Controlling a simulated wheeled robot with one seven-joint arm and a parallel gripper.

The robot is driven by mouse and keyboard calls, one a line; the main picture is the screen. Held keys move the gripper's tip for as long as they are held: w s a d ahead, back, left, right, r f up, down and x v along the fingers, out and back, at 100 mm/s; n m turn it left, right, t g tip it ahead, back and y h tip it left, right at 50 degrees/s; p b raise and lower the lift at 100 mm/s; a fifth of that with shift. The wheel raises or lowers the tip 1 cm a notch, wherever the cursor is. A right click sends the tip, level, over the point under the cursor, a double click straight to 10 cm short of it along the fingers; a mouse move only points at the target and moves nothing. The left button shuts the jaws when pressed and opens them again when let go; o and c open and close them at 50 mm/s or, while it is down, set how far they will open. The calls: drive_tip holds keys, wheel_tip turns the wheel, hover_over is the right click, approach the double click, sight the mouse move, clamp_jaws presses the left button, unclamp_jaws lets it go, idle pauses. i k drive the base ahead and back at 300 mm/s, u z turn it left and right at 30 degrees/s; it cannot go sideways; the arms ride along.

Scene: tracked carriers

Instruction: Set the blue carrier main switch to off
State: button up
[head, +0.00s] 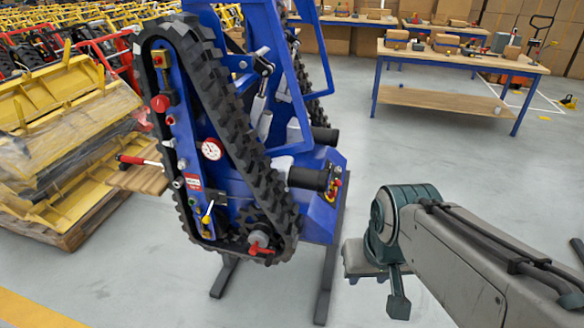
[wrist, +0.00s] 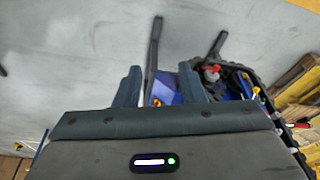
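The blue carrier (head: 320,215) stands upright on dark skids left of centre in the head view, its black rubber track (head: 215,90) tilted. Its side panel carries a red knob (head: 160,103), a round gauge (head: 212,149), a yellow-tipped lever (head: 208,213) and, low down, a red handle on a grey round body (head: 258,248). The red handle also shows in the wrist view (wrist: 211,74). I cannot tell for certain which is the main switch, nor its setting. My gripper (wrist: 160,88) is open and empty, with its fingers apart, right of the carrier in the head view and not touching it.
Yellow metal parts on a pallet (head: 60,120) stand close at the left, with a red-handled lever (head: 130,159) between them and the carrier. A workbench (head: 460,60) stands at the back right. Grey floor between the carrier and bench is clear.

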sight(333, 195)
drive_tip(key=z, duration=0.15)
drive_tip(key=i, duration=1.25)
drive_tip(key=z, duration=0.4)
